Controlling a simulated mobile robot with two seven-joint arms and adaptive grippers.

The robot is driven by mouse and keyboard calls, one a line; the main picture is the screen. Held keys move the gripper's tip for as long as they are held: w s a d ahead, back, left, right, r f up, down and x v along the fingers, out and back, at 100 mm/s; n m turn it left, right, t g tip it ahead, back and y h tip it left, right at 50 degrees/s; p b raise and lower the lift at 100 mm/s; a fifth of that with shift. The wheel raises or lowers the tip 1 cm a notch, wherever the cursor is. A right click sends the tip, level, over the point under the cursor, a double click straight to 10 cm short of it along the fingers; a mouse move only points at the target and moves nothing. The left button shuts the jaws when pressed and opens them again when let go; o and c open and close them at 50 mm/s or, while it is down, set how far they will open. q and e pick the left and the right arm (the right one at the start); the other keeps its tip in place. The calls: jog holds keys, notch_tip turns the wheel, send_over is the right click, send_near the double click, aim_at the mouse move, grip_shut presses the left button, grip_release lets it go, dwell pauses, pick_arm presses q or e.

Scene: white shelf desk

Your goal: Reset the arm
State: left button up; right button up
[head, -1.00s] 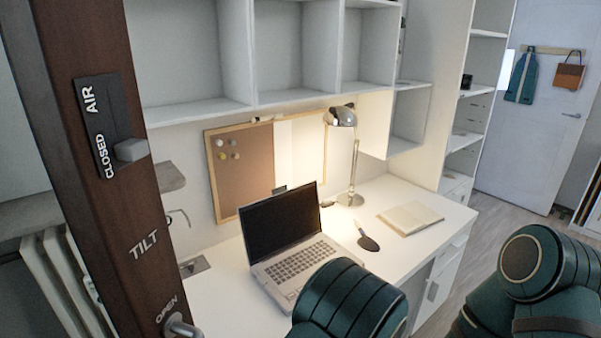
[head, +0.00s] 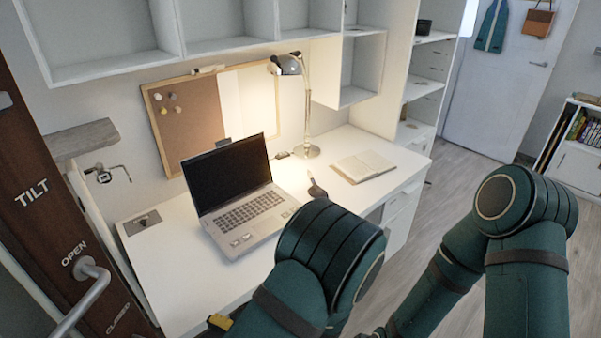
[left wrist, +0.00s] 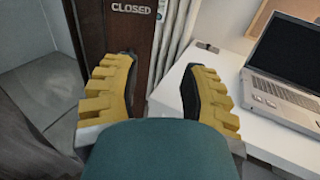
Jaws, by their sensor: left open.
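My left gripper (left wrist: 159,90) shows in the left wrist view with its two yellow-backed, dark-padded fingers spread apart and nothing between them. It is in front of the dark wooden panel and the left end of the white desk. In the head view my left arm (head: 325,255) and my right arm (head: 510,230) are both bent, with green links. Only a small yellow bit of a gripper (head: 219,322) shows at the bottom edge there. My right gripper is not seen.
Shelves (head: 215,50) hang above. The wooden panel with a metal handle (head: 92,285) stands at left. Floor is clear at right.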

pick_arm(q)
jog(key=s+a+f+n+g+h, duration=0.35)
jog(key=s+f+n+g, duration=0.25)
jog(key=g, duration=0.2)
jog(key=s+d+f+n+g+h, duration=0.6)
jog(key=d+f+n+h, duration=0.1)
jog(key=n+h, duration=0.15)
jog(key=w+d+f+n+t+h, duration=0.2)
jog(key=w+d+n+t+h, duration=0.15)
jog(key=d+n+h, duration=0.35)
jog(key=w+a+n+t+h, duration=0.1)
jog(key=w+a+n+t, duration=0.1)
jog(key=w+t, duration=0.3)
jog(key=w+n, duration=0.1)
jog(key=w, duration=0.2)
